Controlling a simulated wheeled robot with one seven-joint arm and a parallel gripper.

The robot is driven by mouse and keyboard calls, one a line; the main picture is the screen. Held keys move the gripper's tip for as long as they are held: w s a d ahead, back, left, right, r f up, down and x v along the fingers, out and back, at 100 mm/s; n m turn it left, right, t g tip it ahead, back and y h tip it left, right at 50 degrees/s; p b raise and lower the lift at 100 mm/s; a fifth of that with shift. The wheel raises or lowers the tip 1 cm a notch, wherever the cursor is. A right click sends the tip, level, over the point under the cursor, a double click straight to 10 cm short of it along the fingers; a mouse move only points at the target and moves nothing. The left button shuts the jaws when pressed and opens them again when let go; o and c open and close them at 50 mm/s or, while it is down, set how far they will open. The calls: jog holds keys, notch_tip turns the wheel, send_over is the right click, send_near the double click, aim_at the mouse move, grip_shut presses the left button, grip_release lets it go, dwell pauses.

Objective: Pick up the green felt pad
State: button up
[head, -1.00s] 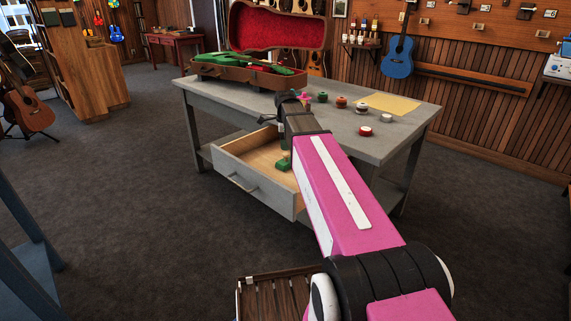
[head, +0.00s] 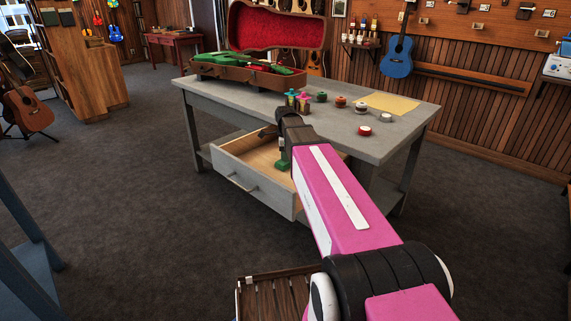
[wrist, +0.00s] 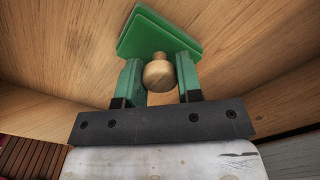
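The green felt pad (wrist: 160,33) lies in the open drawer, with a round wooden knob (wrist: 158,73) on it. In the head view a small part of the green pad (head: 283,166) shows beside my arm, which hides the rest. My gripper (wrist: 159,78) points down into the drawer. Its two greenish fingers stand apart, one on each side of the knob, very close to it. Whether they touch the knob is not clear. The pad's far edge extends past the fingertips.
The wooden drawer (head: 262,203) is pulled out from the grey workbench (head: 395,146), and its walls rise around my gripper. On the bench top are several small jars and tins, a yellow sheet (head: 391,104) and an open red-lined case (head: 262,77).

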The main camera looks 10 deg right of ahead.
jog(key=shift+c, duration=1.4)
jog(key=shift+r, duration=0.1)
jog(key=shift+r, duration=0.45)
jog(key=r, duration=0.3)
jog(key=shift+s+a+r, duration=0.15)
jog(key=shift+a+r, duration=0.05)
jog(key=s+a+r, duration=0.5)
jog(key=a+r, duration=0.1)
jog(key=a, duration=0.4)
jog(key=shift+r, duration=0.25)
jog(key=shift+o, duration=0.5)
